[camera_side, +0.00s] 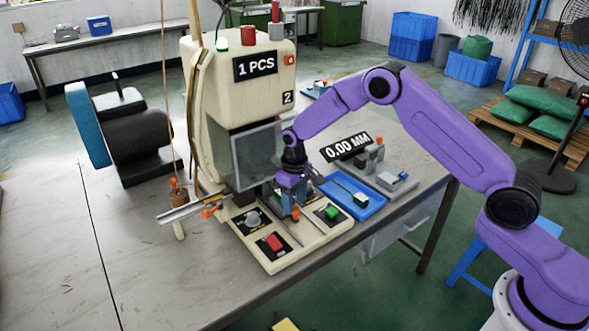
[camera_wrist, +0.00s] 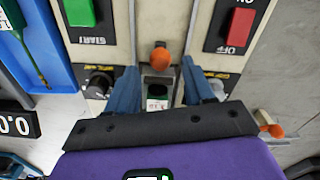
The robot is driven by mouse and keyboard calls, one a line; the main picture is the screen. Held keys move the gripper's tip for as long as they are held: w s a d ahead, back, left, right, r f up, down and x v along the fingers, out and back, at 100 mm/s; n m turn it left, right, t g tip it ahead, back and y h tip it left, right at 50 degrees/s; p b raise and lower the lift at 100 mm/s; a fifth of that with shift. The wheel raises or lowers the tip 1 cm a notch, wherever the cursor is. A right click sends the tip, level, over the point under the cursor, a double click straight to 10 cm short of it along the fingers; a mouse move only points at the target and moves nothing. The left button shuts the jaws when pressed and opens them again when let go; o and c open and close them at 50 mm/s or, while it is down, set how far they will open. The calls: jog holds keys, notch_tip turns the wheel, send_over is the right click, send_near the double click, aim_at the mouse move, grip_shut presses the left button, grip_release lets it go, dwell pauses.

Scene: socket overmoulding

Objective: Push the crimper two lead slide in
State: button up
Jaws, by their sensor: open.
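Crimper two is the cream machine (camera_side: 262,85) marked "2" on the table. The slide's orange knob (camera_side: 295,214) stands at the front of its base, close below my gripper (camera_side: 291,198). In the wrist view the orange knob (camera_wrist: 161,58) sits on a narrow metal track between the blue fingers of my gripper (camera_wrist: 160,68). The fingers are apart, one on each side of the track, with nothing held between them. A small dark block with a pale green part (camera_wrist: 157,98) lies in the track nearer my palm. I cannot tell whether a finger touches the slide.
The base carries a red OFF button (camera_side: 273,243), a green START button (camera_side: 331,212) and dials. A blue tray (camera_side: 372,208) with a green-ended lead lies to the right. A metal rail (camera_side: 183,211) with another orange knob sticks out left. A clear guard (camera_side: 257,153) stands behind my gripper.

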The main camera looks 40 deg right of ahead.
notch_tip(320, 180, up, 16)
jog(key=shift+f, duration=0.2)
dwell(0.4)
